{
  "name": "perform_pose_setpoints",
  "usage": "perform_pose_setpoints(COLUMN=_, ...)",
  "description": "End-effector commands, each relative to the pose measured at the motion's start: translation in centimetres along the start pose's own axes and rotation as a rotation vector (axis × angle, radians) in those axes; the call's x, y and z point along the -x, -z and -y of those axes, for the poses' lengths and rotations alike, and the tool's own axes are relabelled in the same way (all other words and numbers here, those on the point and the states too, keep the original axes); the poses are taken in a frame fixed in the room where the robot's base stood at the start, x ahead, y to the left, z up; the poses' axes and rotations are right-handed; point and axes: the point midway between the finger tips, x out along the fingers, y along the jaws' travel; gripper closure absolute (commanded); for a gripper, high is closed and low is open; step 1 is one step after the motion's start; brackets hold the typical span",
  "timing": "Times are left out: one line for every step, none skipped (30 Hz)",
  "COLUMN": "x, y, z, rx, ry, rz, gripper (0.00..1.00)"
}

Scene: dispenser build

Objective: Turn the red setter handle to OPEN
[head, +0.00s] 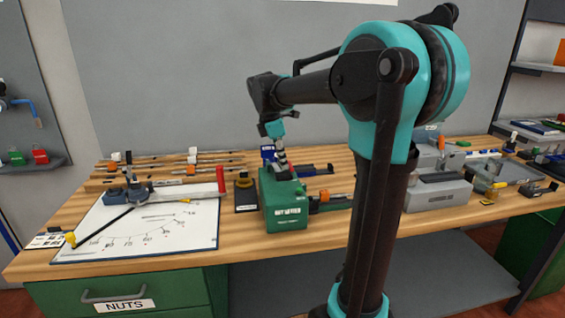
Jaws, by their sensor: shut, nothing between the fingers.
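A red handle (221,180) stands upright at the right end of a grey bar on the white marked board (185,238), left of the middle of the bench. A blue-grey block (128,192) sits at the bar's other end. I cannot read an OPEN mark anywhere. My gripper (283,166) points down over the top of a green box (284,207) with white lettering, to the right of the red handle and apart from it. It is shut and empty. Its fingertips are small and dark here, and I cannot tell whether they touch the box.
A black pointer (104,226) with a yellow tip lies across the board. Several rods lie behind. A grey machine (437,192) stands to the right, partly behind my arm.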

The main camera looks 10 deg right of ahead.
Motion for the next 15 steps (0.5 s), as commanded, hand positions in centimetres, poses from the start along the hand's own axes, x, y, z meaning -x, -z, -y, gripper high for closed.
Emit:
perform_pose_setpoints(x=-0.01, y=-0.05, z=0.05, rx=0.009, ry=-0.002, rz=0.0, gripper=1.0)
perform_pose_setpoints(x=-0.02, y=-0.07, z=0.08, rx=0.014, ry=-0.003, rz=0.0, gripper=1.0)
perform_pose_setpoints(x=-0.02, y=-0.1, z=0.11, rx=0.021, ry=-0.005, rz=0.0, gripper=1.0)
perform_pose_setpoints(x=-0.03, y=-0.12, z=0.13, rx=0.027, ry=-0.006, rz=0.0, gripper=1.0)
perform_pose_setpoints(x=-0.03, y=-0.14, z=0.16, rx=0.034, ry=-0.008, rz=0.0, gripper=1.0)
perform_pose_setpoints(x=-0.04, y=-0.18, z=0.2, rx=0.045, ry=-0.01, rz=0.0, gripper=1.0)
perform_pose_setpoints(x=-0.05, y=-0.21, z=0.24, rx=0.054, ry=-0.013, rz=0.0, gripper=1.0)
perform_pose_setpoints(x=-0.06, y=-0.25, z=0.28, rx=0.065, ry=-0.016, rz=0.0, gripper=1.0)
perform_pose_setpoints(x=-0.07, y=-0.31, z=0.32, rx=0.081, ry=-0.02, rz=0.0, gripper=1.0)
perform_pose_setpoints(x=-0.09, y=-0.36, z=0.36, rx=0.095, ry=-0.024, rz=0.0, gripper=1.0)
perform_pose_setpoints(x=-0.1, y=-0.42, z=0.39, rx=0.111, ry=-0.028, rz=0.0, gripper=1.0)
perform_pose_setpoints(x=-0.13, y=-0.51, z=0.45, rx=0.135, ry=-0.034, rz=0.0, gripper=1.0)
perform_pose_setpoints(x=-0.14, y=-0.58, z=0.51, rx=0.153, ry=-0.038, rz=0.0, gripper=1.0)
perform_pose_setpoints(x=-0.16, y=-0.66, z=0.57, rx=0.175, ry=-0.043, rz=0.0, gripper=1.0)
perform_pose_setpoints(x=-0.19, y=-0.77, z=0.65, rx=0.205, ry=-0.051, rz=0.0, gripper=1.0)
